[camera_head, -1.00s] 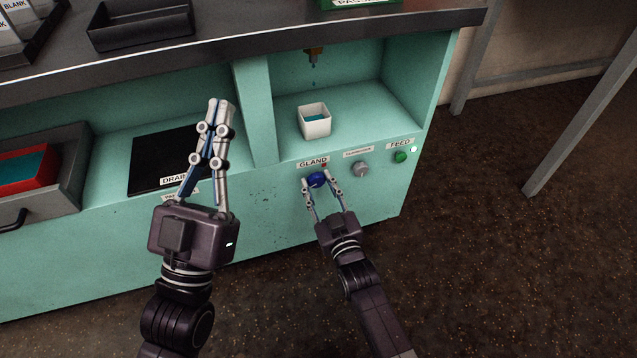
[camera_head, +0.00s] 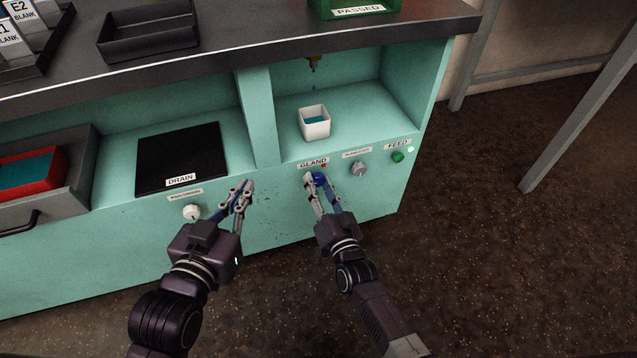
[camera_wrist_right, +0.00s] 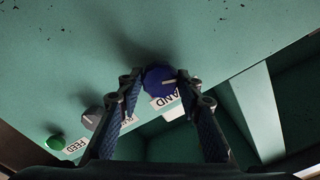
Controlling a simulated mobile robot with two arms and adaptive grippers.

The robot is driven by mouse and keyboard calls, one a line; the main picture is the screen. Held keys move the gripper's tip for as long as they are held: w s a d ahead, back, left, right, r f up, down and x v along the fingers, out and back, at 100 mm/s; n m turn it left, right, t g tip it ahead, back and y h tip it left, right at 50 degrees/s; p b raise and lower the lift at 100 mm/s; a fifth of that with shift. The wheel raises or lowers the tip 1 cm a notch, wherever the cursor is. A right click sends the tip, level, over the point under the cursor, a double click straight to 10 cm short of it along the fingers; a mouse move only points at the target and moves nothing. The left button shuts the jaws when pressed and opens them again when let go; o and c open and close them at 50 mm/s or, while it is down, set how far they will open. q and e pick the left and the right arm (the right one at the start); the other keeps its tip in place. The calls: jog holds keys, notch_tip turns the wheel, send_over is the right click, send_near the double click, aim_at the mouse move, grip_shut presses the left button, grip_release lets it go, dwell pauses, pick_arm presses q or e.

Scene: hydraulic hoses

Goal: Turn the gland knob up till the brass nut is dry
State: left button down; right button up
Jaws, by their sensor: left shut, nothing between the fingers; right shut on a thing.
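The blue gland knob (camera_head: 320,179) sits on the teal front panel under the GLAND label (camera_head: 312,163). My right gripper (camera_head: 315,180) is shut on the knob; the right wrist view shows the blue knob (camera_wrist_right: 158,79) with its pale pointer line between my fingertips. The brass nut (camera_head: 313,60) hangs under the worktop, partly hidden by its edge. A small drop (camera_head: 314,87) shows below it. My left gripper (camera_head: 245,187) is shut and empty in front of the panel, left of the gland knob.
A white knob (camera_head: 191,212) is below the black DRAIN mat (camera_head: 182,150). A drawer with a red container (camera_head: 55,178) stands left.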

pick_arm(q)
jog(key=shift+s+f, duration=0.1)
jog(key=shift+f, duration=0.15)
pick_arm(e)
jog(key=shift+m, duration=0.5)
pick_arm(q)
jog(key=shift+a+f, duration=0.1)
pick_arm(e)
jog(key=o, duration=1.2)
jog(key=shift+c, duration=0.2)
pick_arm(q)
jog(key=shift+s, duration=0.1)
pick_arm(e)
jog(key=v, duration=1.2)
